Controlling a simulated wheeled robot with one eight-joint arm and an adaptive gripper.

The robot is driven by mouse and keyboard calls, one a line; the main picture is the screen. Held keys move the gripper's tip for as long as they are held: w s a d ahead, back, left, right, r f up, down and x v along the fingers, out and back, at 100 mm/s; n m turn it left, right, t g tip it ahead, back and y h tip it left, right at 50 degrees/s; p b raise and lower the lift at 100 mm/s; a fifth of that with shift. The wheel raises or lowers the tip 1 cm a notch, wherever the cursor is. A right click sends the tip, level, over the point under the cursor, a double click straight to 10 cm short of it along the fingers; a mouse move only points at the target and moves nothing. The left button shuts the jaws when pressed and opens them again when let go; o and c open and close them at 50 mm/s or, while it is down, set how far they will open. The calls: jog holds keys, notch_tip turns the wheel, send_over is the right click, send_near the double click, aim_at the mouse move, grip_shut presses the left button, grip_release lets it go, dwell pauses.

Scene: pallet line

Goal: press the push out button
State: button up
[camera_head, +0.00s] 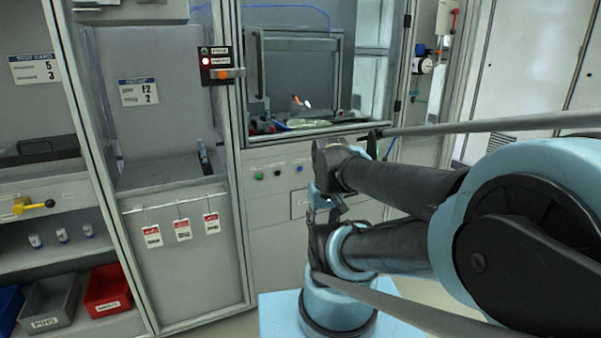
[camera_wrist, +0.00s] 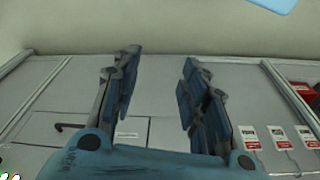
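Red-and-white tags (camera_head: 183,229) hang from a rail at left. A red bin (camera_head: 107,289) and a grey bin (camera_head: 49,303) stand low at left. A dark handle (camera_wrist: 70,127) shows in the wrist view.

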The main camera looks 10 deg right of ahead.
grip_shut()
dwell(1.2)
